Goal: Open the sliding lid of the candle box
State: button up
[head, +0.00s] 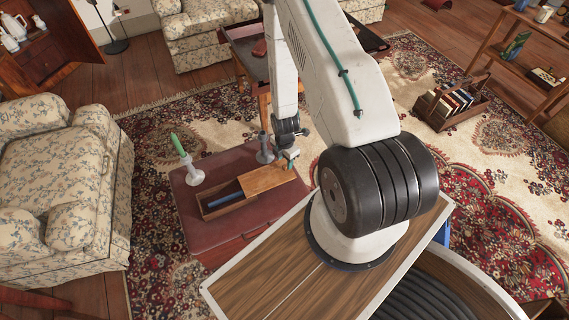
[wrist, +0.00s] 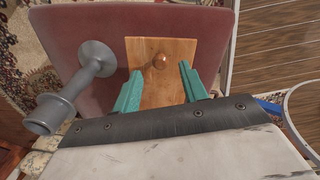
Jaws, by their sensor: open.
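The candle box (head: 203,206) is a long wooden box on a dark red chest. Its lighter wooden lid (head: 265,180) covers the right part, while the left part is uncovered and shows a blue candle (head: 228,199) inside. In the wrist view the lid (wrist: 150,90) has a small round knob (wrist: 159,61). My gripper (head: 288,160) is over the lid's right end; the wrist view shows its teal fingers (wrist: 160,70) open and apart, with the knob between and slightly beyond the tips. Nothing is held. I cannot tell whether the fingers touch the lid.
A grey candlestick (head: 264,150) stands close behind the lid and left of my fingers in the wrist view (wrist: 95,60). Another candlestick with a green candle (head: 179,145) stands behind the box's left end. The red chest top (head: 230,238) is bare in front.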

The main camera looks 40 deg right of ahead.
jog(key=shift+r, duration=2.25)
